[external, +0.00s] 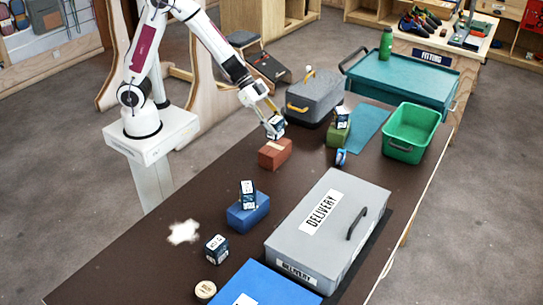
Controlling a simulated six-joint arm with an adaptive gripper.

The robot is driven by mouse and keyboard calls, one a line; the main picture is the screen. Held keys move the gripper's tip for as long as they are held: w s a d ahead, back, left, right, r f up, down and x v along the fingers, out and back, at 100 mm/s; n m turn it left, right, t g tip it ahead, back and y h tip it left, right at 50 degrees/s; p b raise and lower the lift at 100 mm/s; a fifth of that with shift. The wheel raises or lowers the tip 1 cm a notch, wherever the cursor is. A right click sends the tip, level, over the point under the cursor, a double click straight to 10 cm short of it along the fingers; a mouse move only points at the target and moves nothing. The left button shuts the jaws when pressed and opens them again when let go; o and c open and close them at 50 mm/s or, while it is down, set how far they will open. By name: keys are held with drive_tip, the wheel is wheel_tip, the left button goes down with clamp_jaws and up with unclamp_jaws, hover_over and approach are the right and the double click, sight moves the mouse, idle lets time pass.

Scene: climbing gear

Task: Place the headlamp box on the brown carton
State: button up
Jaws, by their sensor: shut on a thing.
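The brown carton (274,154) is a reddish-brown block on the dark table below my gripper. My gripper (271,118) points down and is shut on a small dark blue and white box (276,128), which I take to be the headlamp box; its label is too small to read. The box is slightly tilted and shows just above the carton's far edge. I cannot tell whether it touches the carton. The carton's top looks otherwise bare.
A blue carton (248,214) and a green carton (338,136) each bear a small box. A dark box (216,249), a blue packet (341,157), a grey delivery case (350,200), a grey toolbox (318,90) and a green bin (409,143) stand around.

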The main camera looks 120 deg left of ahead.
idle(0.4)
drive_tip(key=shift+f, duration=2.1)
drive_tip(key=shift+f, duration=0.15)
drive_tip(key=o, duration=1.2)
drive_tip(key=shift+c, duration=0.2)
drive_tip(key=shift+s+r, duration=0.1)
drive_tip(key=shift+r, duration=0.2)
drive_tip(key=shift+v, duration=0.9)
drive_tip(key=v, duration=1)
